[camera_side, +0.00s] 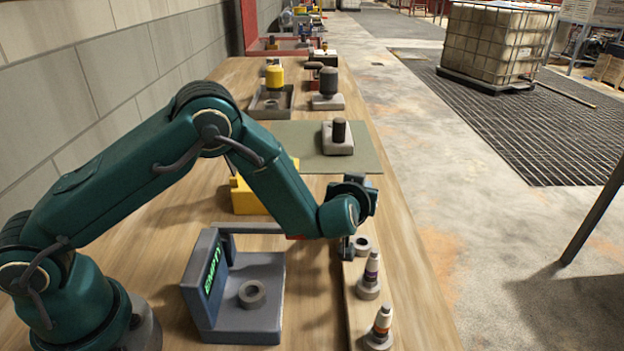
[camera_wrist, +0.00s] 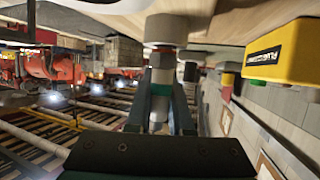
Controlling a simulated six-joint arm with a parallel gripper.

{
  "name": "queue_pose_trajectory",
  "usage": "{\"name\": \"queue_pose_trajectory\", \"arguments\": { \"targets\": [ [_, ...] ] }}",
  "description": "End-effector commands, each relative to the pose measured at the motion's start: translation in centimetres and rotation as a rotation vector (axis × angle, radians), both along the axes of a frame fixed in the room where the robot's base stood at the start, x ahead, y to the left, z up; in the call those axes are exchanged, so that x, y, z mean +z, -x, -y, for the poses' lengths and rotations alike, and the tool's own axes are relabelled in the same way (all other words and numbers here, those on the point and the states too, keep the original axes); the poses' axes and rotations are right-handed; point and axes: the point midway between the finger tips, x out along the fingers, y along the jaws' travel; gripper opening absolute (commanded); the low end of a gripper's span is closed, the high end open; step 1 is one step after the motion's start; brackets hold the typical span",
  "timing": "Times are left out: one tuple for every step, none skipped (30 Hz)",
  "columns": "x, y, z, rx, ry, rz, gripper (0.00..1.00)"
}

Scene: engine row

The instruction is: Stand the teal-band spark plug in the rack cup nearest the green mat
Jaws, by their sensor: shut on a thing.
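In the side view, a grey cup (camera_side: 362,244) sits right beside the gripper, on the rack's mat side. The green mat (camera_side: 290,140) lies farther back.
A purple-band plug (camera_side: 372,270) and an orange-band plug (camera_side: 382,322) stand in rack cups toward the front. A grey fixture marked EMPTY (camera_side: 205,285) holds an empty ring (camera_side: 252,293) to the left. A yellow box (camera_side: 250,200) stands behind it; it also shows in the wrist view (camera_wrist: 285,52).

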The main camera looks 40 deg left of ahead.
Motion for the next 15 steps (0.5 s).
{"name": "queue_pose_trajectory", "arguments": {
  "targets": [
    [-0.02, -0.01, -0.01, 0.0, 0.0, 0.001, 0.0],
    [-0.02, -0.01, -0.01, 0.0, 0.0, 0.001, 0.0],
    [-0.03, -0.01, 0.0, 0.0, 0.0, 0.001, 0.0],
    [-0.03, -0.01, 0.0, 0.0, 0.0, 0.001, 0.0],
    [-0.03, -0.01, 0.0, 0.0, 0.0, 0.001, 0.0],
    [-0.03, -0.01, 0.0, 0.0, 0.0, 0.001, 0.0],
    [-0.03, -0.01, 0.0, 0.0, 0.0, 0.001, 0.0],
    [-0.03, -0.01, 0.0, 0.0, 0.0, 0.001, 0.0],
    [-0.03, -0.01, 0.0, 0.0, 0.0, 0.001, 0.27],
    [-0.03, -0.01, 0.0, 0.0, 0.0, 0.001, 0.39],
    [-0.03, -0.01, 0.0, 0.0, 0.0, 0.001, 0.5],
    [-0.03, -0.01, 0.0, 0.0, 0.0, 0.0, 0.54],
    [-0.03, -0.01, 0.0, 0.0, 0.0, 0.0, 0.54],
    [-0.03, -0.01, 0.0, 0.0, 0.0, 0.0, 0.54],
    [-0.03, -0.01, 0.0, 0.0, 0.0, 0.0, 0.54]
  ]
}}
